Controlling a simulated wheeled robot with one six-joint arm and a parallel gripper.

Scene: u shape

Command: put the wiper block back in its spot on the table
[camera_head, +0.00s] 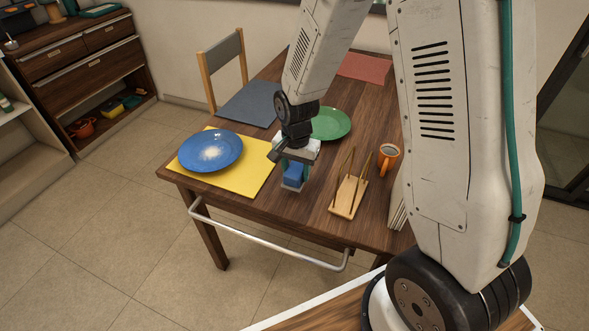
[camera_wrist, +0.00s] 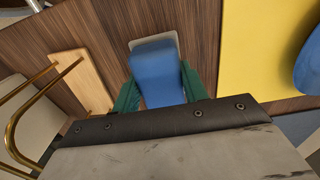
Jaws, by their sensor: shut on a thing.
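The wiper block, a blue block (camera_head: 293,173), is held between the green fingers of my gripper (camera_head: 295,171) over the front part of the wooden table (camera_head: 320,209). In the wrist view the blue block (camera_wrist: 158,72) sits between the fingers of my gripper (camera_wrist: 160,88). A pale grey rounded patch (camera_wrist: 155,42) shows around the block's far end; I cannot tell whether it is the block's pad or a mark on the table. The gap between block and table is hard to judge.
A yellow mat (camera_head: 250,181) with a smudged blue plate (camera_head: 211,151) lies left. A wooden rack with upright prongs (camera_head: 348,197) and an orange mug (camera_head: 388,159) stand right. A green plate (camera_head: 331,123) is behind. A metal rail (camera_head: 268,242) runs along the front edge.

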